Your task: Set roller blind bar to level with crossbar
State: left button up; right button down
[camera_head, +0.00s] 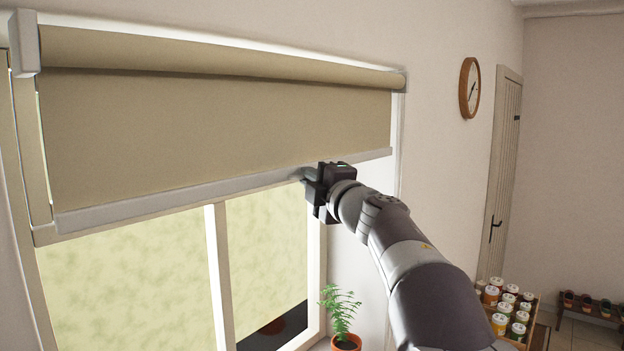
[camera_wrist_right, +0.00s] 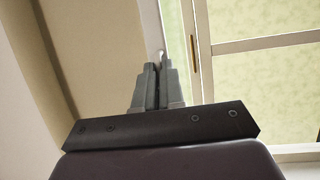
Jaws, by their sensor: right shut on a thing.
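The roller blind's pale grey bottom bar (camera_head: 180,196) hangs across the window at the lower edge of the tan blind fabric (camera_head: 220,125). A beige strip, seemingly the window crossbar (camera_head: 46,236), shows at the left just below the bar; the bar hides much of it. My right gripper (camera_head: 308,177) is at the bar's lower edge, right of its middle, shut on it. In the right wrist view the closed fingers (camera_wrist_right: 157,85) meet at the pale bar (camera_wrist_right: 153,30); the exact contact is partly hidden by the fingers. My left gripper is not in view.
A window post (camera_head: 217,270) divides the panes below the blind. A crate of jars (camera_head: 510,312) is at the lower right. A clock (camera_head: 470,88) hangs on the wall, left of a door (camera_head: 502,170).

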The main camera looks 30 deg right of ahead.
notch_tip(320, 180, down, 9)
jog(key=b, duration=0.7)
jog(key=shift+b, duration=0.4)
jog(key=c, duration=1.3)
grip_release()
jog(key=shift+o, duration=0.2)
jog(key=s+f+b, duration=0.1)
jog(key=s+b, duration=0.3)
jog(key=s, duration=0.8)
jog(key=shift+s+f, duration=0.2)
jog(key=shift+s, duration=0.1)
